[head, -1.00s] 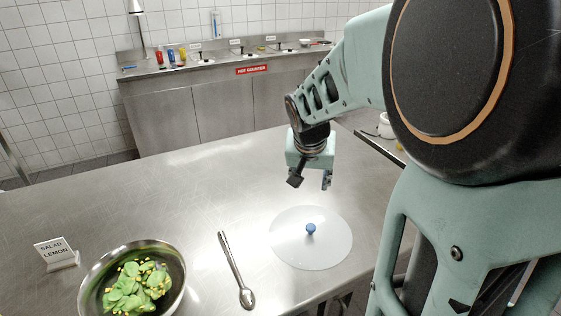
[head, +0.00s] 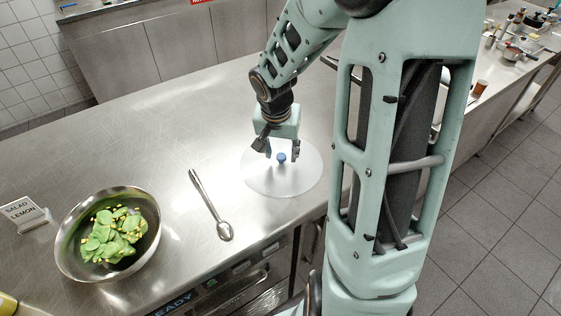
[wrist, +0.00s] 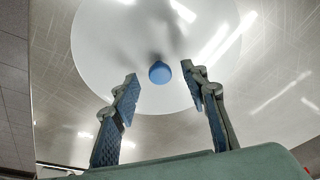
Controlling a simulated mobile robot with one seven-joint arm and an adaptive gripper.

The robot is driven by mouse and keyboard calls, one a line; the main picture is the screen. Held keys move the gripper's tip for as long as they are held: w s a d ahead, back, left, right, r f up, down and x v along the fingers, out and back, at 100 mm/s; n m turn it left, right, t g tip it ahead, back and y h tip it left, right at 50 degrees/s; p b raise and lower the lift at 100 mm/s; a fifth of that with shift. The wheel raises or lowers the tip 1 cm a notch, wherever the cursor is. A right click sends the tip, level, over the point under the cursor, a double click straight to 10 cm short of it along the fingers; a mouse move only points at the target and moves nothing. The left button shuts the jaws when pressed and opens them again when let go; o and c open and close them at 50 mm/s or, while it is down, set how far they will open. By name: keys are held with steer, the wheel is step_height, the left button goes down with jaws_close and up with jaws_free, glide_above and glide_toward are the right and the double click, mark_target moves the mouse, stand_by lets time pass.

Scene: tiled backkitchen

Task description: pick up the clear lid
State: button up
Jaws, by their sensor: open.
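The clear lid (head: 262,183) is a round, see-through disc with a blue knob (head: 281,157) at its middle. It lies flat on the steel table near the front edge. My gripper (head: 278,153) is above the lid, pointing down, open and empty. In the wrist view the lid (wrist: 110,50) fills the upper middle, and its blue knob (wrist: 159,72) shows just beyond and between the two fingertips of my gripper (wrist: 161,82). The fingers look apart from the knob.
A side counter (head: 497,75) with pans is at the right. The table's back part is clear.

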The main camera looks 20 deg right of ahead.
steer(key=shift+w+f, duration=0.15)
steer(key=shift+f, duration=0.5)
steer(key=shift+c, duration=0.6)
jaws_close()
steer(key=shift+r, duration=0.15)
